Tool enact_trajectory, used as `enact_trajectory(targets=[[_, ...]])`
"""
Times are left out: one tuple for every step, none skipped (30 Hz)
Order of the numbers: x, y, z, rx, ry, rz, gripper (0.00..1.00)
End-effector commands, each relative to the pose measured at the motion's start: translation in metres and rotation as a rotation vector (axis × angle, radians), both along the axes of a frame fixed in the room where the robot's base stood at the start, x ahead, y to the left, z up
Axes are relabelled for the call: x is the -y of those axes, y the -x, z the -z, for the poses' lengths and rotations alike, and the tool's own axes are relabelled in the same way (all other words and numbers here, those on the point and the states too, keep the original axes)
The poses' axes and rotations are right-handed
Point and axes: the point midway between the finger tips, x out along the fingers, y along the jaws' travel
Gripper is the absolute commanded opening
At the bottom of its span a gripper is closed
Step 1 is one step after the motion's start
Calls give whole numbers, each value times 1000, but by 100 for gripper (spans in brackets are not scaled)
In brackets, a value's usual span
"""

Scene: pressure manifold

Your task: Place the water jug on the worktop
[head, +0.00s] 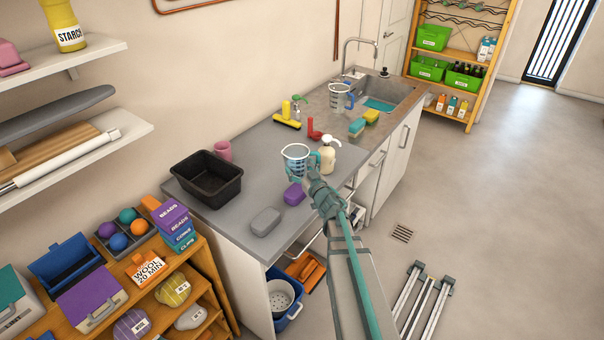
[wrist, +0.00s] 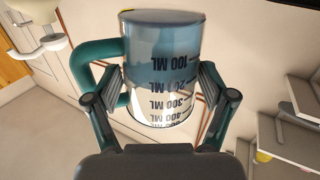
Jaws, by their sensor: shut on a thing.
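The water jug (head: 297,158) is a clear measuring jug with a teal handle, dark ML marks and bluish water inside. My gripper (head: 314,175) is shut on it, with one finger on each side of the jug body (wrist: 160,75) in the wrist view. The jug appears inverted in the wrist picture, with its printed marks upside down; in the head view it looks roughly upright. It is seen over the grey worktop (head: 240,190); I cannot tell whether its base touches. My gripper hides part of it.
A second jug with a blue handle (head: 340,98) stands near the sink (head: 385,95). Bare worktop shows left of the jug.

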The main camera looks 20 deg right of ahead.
Motion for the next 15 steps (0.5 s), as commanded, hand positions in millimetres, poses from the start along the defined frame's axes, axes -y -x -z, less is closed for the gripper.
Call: enact_trajectory(targets=[[1, -2, 7, 1, 0, 0, 34], [2, -2, 8, 1, 1, 1, 34], [2, -3, 9, 2, 1, 1, 34], [2, -3, 9, 1, 0, 1, 34], [2, -3, 9, 1, 0, 1, 34], [3, -3, 10, 1, 0, 2, 34], [3, -4, 11, 1, 0, 2, 34], [3, -4, 12, 1, 0, 2, 34], [4, -5, 15, 1, 0, 3, 34], [4, -6, 17, 1, 0, 3, 34], [5, -7, 20, 1, 0, 4, 34], [6, -8, 25, 1, 0, 5, 34], [6, -7, 27, 1, 0, 5, 34], [7, -6, 30, 1, 0, 6, 34], [8, -6, 35, 1, 0, 8, 34]])
